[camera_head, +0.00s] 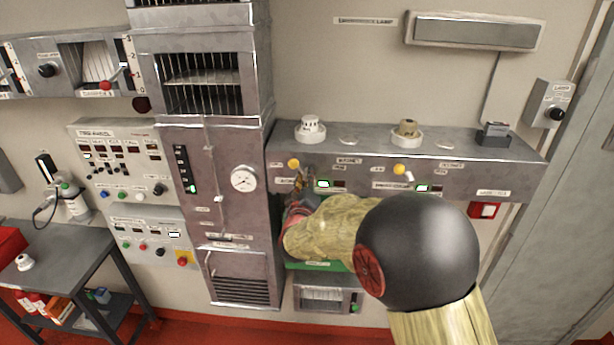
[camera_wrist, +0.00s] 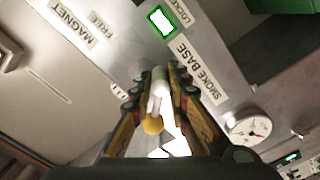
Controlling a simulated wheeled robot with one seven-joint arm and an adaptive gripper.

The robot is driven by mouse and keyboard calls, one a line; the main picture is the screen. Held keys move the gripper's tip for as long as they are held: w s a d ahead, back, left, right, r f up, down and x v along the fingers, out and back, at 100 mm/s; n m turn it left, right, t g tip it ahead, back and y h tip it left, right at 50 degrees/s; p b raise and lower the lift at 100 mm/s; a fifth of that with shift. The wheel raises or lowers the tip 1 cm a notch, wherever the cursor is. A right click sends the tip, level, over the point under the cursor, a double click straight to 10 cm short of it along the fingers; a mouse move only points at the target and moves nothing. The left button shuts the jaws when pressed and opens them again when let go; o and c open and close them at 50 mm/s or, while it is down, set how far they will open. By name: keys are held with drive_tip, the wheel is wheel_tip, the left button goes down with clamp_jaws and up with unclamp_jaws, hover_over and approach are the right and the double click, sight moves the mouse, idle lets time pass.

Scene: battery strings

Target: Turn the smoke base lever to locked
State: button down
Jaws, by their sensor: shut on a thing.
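The smoke base lever (camera_wrist: 160,84) is a white bar with a yellow round part (camera_wrist: 152,126) at its lower end in the wrist view. My gripper (camera_wrist: 161,92) has its two fingers closed in on either side of the white bar. A "SMOKE BASE" label (camera_wrist: 202,74) is to the right of the fingers, and a lit green window (camera_wrist: 161,20) sits by a partly cropped "LOCKED" label. In the head view my gripper (camera_head: 301,183) is at the panel front, just below a yellow round part (camera_head: 293,163); my arm hides much of the area below.
A second yellow part with a white lever (camera_head: 408,176) is further right on the grey panel (camera_head: 465,172). A white detector (camera_head: 310,128) and a tan one (camera_head: 407,131) stand on top of it. A grey cabinet with a round gauge (camera_head: 244,178) is close on the left.

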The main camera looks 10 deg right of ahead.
drive_tip(key=shift+n, duration=0.5)
drive_tip(key=c, duration=1.7)
unclamp_jaws()
drive_tip(key=shift+s, duration=0.1)
drive_tip(key=shift+f, duration=0.1)
